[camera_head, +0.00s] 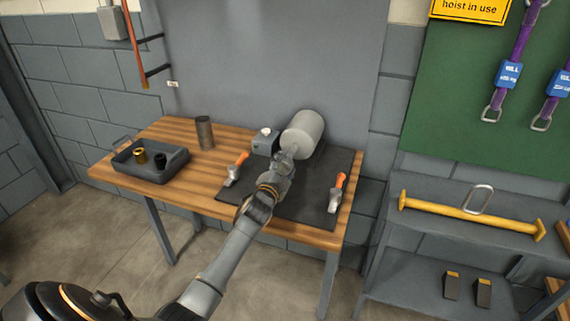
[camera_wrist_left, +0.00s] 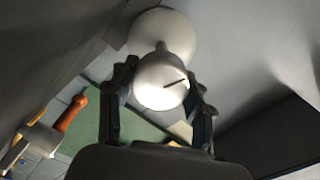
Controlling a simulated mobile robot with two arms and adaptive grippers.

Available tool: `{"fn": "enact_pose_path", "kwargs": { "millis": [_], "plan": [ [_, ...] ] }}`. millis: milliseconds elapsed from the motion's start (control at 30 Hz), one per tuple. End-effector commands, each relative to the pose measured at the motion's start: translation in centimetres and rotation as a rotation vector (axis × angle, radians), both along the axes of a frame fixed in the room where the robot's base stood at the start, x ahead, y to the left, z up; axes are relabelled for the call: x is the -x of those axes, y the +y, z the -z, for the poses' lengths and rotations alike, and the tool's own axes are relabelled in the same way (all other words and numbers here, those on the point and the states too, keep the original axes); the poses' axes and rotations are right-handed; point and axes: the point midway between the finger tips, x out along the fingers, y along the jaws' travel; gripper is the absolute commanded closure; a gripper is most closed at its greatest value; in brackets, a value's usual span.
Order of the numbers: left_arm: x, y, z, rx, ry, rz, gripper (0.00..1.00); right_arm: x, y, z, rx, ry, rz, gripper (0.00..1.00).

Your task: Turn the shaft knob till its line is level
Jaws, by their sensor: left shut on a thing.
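A pale grey cylindrical casing (camera_head: 304,132) lies on the dark mat at the back of the workbench. In the left wrist view its round end (camera_wrist_left: 172,28) is behind the pale shaft knob (camera_wrist_left: 152,92). The knob has a short dark line (camera_wrist_left: 174,84) on its face, slanting up to the right in that view; I cannot tell its angle to level. My left gripper (camera_head: 284,160) is at the casing's near end. In the wrist view its two dark fingers (camera_wrist_left: 160,88) are shut on the knob, one each side. In the head view the gripper hides most of the knob.
A small grey box (camera_head: 265,142) sits left of the casing. A dark tray (camera_head: 176,170) and a metal cup (camera_head: 205,132) stand on the left of the bench (camera_head: 205,190).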

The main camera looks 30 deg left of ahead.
Motion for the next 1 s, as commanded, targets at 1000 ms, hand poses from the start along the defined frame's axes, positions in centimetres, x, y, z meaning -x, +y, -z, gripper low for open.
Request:
{"fn": "enact_pose_path", "kwargs": {
  "millis": [1000],
  "plan": [
    [0.08,0.05,0.23,0.297,-0.065,-0.001,0.80,-0.02,0.26,-1.00,-0.003,0.000,0.000,0.66]
  ]
}}
